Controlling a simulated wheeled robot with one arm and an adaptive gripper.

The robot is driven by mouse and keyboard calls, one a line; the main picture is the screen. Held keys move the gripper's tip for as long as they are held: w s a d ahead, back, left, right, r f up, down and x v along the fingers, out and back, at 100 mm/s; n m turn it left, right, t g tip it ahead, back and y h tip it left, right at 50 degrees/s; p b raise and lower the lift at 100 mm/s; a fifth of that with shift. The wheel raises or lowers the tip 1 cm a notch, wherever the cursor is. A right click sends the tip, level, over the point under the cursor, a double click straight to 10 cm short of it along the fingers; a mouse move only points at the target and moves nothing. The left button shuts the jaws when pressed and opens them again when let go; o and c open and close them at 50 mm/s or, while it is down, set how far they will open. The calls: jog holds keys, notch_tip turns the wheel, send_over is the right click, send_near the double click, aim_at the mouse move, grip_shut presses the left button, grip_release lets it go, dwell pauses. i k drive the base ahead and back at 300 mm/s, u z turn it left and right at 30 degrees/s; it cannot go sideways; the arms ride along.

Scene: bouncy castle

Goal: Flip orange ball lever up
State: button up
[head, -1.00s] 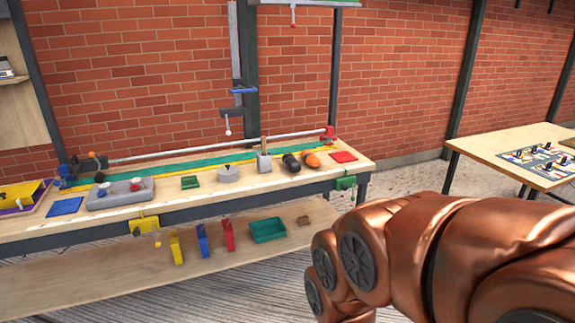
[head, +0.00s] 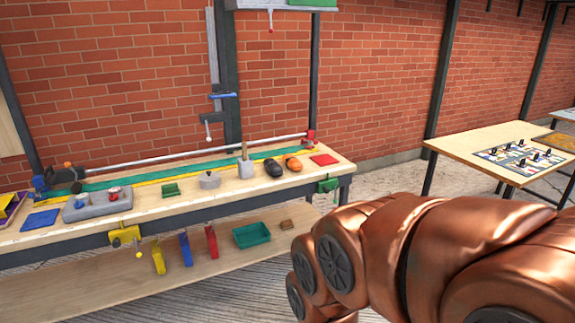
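A small orange ball-like knob (head: 67,166) shows at the far left end of the long wooden bench (head: 150,208), close to a dark rounded part (head: 66,176). It is too small to tell whether it is a lever, or whether it is up or down. My copper arm fills the lower right of the head view, well apart from the knob. My gripper is out of the picture.
A second table (head: 460,140) with small-levered boards stands right. Floor between them is clear.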

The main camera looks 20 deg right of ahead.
aim_at(72, 169)
jog(key=u, duration=0.3)
jog(key=i, duration=0.35)
jog(key=u, duration=1.1)
jog(key=i, duration=0.9)
jog(key=u, duration=0.45)
jog(key=i, duration=1.6)
jog(key=z, duration=0.6)
